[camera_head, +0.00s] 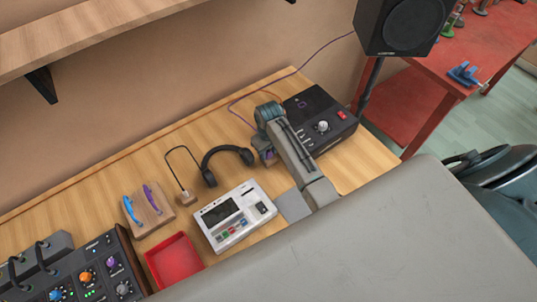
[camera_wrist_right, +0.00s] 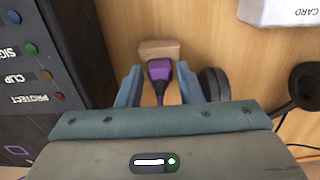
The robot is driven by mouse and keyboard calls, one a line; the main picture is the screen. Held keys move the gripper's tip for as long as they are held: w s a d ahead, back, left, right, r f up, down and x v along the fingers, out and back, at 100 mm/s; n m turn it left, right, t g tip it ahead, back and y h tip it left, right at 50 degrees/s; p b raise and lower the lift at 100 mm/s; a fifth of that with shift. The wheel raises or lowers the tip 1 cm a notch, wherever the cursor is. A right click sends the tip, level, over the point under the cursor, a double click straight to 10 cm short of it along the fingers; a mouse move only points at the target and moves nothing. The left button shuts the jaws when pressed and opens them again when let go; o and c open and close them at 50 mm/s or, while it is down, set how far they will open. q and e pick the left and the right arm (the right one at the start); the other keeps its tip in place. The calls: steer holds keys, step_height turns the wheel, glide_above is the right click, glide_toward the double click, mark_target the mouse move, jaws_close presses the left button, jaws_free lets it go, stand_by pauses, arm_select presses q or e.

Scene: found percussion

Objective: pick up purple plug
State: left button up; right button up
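The purple plug (camera_wrist_right: 159,70) shows in the right wrist view, at the end of a wooden block (camera_wrist_right: 159,49). In the head view a small bit of purple (camera_head: 268,155) shows beside my right gripper (camera_head: 265,153), mostly hidden by it. In the right wrist view my right gripper (camera_wrist_right: 160,88) is open, with one blue-grey finger on each side of the plug and a narrow gap on both sides. My left gripper is not in view.
A black device (camera_head: 318,117) with knobs stands just right of the gripper. Headphones (camera_head: 228,156) and a white device (camera_head: 234,216) lie to the left and front. A red tray (camera_head: 174,261), a wooden holder (camera_head: 152,210) and a mixer (camera_head: 97,273) are further left. A purple cable (camera_head: 306,62) runs behind.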

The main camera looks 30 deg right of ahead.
jaws_close()
steer(key=shift+r, duration=0.1)
